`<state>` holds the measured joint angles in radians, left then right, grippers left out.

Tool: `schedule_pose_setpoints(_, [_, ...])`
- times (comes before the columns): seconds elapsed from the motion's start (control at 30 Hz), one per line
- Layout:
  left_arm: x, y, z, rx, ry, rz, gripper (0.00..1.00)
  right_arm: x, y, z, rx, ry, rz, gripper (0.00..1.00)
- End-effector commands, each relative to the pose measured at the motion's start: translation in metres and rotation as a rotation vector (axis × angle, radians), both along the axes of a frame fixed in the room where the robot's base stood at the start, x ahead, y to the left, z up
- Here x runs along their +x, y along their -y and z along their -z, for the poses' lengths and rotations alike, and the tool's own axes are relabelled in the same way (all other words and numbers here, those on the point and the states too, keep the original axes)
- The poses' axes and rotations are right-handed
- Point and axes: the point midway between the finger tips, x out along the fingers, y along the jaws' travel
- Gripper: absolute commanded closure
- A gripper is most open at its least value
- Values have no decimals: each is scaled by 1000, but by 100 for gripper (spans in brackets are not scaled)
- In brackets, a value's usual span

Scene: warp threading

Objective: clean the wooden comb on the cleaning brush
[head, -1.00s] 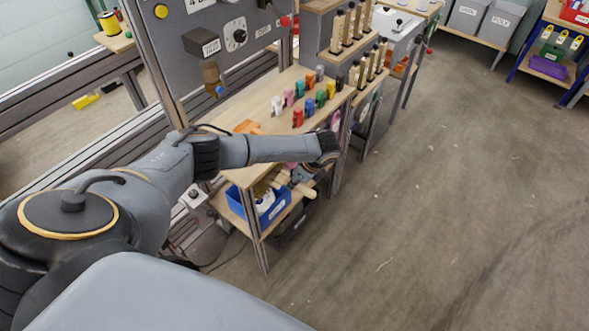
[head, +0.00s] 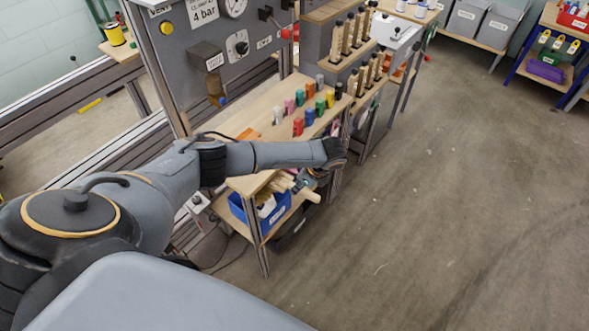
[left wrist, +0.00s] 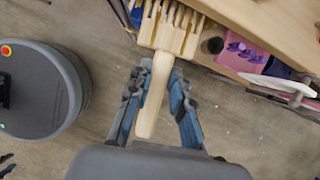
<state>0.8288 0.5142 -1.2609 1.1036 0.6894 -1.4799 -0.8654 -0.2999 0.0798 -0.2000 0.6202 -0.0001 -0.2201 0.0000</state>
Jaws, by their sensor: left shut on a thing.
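The wooden comb (left wrist: 178,32) is pale wood, with a row of teeth pointing to the top of the left wrist view and a long handle (left wrist: 154,95) running down between the blue fingers. My left gripper (left wrist: 157,100) is shut on this handle. In the head view my left gripper (head: 318,174) is partly hidden under its own forearm, at the front edge of the wooden bench, and the comb's pale handle (head: 311,194) shows below it. I cannot make out the cleaning brush in either view.
Below, a blue bin (head: 262,213) stands on the lower shelf. The floor (head: 440,200) at right is clear.

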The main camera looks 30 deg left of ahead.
Motion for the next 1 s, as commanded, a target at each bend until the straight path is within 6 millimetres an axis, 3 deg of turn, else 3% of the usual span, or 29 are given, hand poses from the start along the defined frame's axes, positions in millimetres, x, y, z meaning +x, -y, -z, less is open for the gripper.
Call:
schedule_pose_setpoints(0.7, [-6, 74, 0, -3, -1, 3, 100, 0, 0, -15, 0, 0, 0, 60])
schedule_pose_setpoints(1.0, [-7, 84, 0, -1, 0, 0, 100, 0, 0, -15, 0, 0, 0, 60])
